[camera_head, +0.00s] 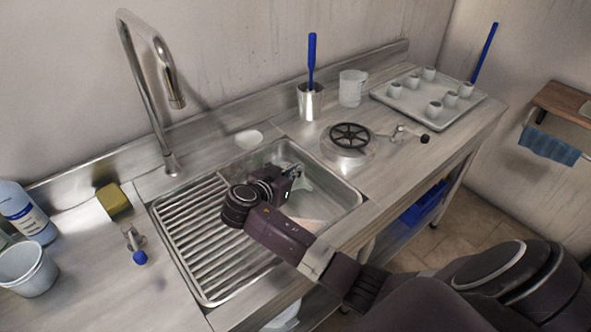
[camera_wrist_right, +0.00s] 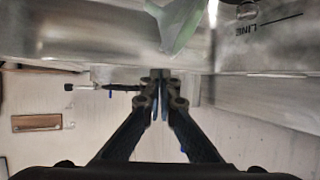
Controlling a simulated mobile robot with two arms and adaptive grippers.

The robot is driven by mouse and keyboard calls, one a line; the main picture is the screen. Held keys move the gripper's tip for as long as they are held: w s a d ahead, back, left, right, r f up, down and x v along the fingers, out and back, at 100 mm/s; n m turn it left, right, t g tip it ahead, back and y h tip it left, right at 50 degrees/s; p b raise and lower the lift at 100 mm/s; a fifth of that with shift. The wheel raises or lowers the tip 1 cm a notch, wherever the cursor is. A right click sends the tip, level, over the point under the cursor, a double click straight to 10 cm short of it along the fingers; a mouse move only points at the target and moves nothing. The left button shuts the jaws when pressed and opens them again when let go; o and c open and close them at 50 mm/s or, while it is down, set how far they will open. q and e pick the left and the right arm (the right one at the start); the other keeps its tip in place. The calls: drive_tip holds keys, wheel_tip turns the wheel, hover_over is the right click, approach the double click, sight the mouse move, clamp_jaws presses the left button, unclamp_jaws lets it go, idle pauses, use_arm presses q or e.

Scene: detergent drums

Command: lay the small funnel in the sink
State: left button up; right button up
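The small funnel (camera_head: 304,183) is pale green and shows in the right part of the sink basin (camera_head: 345,196), partly hidden by my right gripper. It also shows at the top of the right wrist view (camera_wrist_right: 178,25), cut off by the frame edge. My right gripper (camera_head: 296,171) is over the basin, close beside the funnel. In the right wrist view its fingers (camera_wrist_right: 160,77) are drawn together with nothing visible between them. The funnel appears just beyond the fingertips; I cannot tell whether they touch. My left gripper is not in view.
A ribbed drainer (camera_head: 190,235) fills the basin's left side, and a tall tap (camera_head: 150,90) stands behind. A black handwheel (camera_head: 350,135), a metal cup with a blue-handled brush (camera_head: 311,100), a beaker (camera_head: 352,88) and a tray of cups (camera_head: 472,112) stand right.

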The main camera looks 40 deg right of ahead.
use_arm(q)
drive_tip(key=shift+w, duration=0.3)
use_arm(e)
drive_tip(key=o, duration=2)
drive_tip(key=shift+c, duration=0.2)
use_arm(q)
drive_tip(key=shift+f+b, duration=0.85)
use_arm(e)
drive_tip(key=v, duration=1.2)
drive_tip(key=shift+s, duration=0.1)
